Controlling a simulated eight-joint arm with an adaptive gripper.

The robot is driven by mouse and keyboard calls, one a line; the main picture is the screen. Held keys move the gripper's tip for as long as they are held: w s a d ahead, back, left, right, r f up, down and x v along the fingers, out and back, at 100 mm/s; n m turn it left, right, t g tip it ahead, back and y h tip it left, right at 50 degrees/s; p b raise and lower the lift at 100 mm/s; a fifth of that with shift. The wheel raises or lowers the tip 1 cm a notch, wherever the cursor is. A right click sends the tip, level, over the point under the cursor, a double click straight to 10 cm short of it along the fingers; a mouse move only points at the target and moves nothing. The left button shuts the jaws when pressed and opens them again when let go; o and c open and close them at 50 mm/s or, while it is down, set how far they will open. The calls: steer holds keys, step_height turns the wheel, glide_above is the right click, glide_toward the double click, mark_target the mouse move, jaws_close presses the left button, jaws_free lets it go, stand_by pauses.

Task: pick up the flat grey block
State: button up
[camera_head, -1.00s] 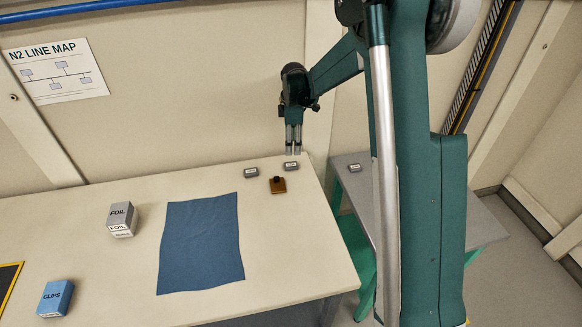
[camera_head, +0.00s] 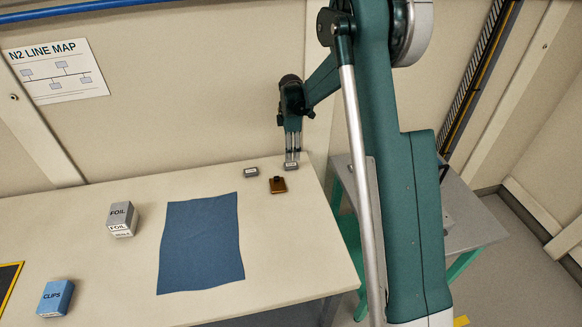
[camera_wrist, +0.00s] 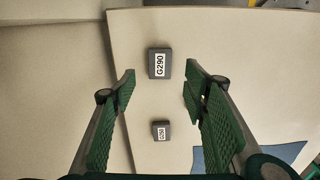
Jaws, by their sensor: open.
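A flat grey block with a white label reading G290 (camera_wrist: 160,63) lies near the back right corner of the pale table. In the head view this grey block (camera_head: 291,166) is right at my fingertips. A second grey block (camera_head: 251,173) lies to its left, and it shows smaller in the wrist view (camera_wrist: 160,131); its label is too small to read surely. My gripper (camera_head: 292,159) points down over the right-hand block. In the wrist view my gripper (camera_wrist: 160,80) is open, its green pads on either side with a gap to the block. Nothing is held.
A small brown item (camera_head: 277,185) lies just in front of the two blocks. A blue cloth (camera_head: 201,243), a FOIL box (camera_head: 121,219) and a blue CLIPS box (camera_head: 56,298) are further left on the pale table (camera_head: 290,270). A wall stands close behind. A grey side table (camera_head: 475,228) is at right.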

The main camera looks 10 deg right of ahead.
mark_target(291, 165)
steer(key=shift+f, duration=0.9)
steer(key=shift+f+b, duration=0.4)
steer(key=shift+f, duration=2.2)
steer(key=c, duration=1)
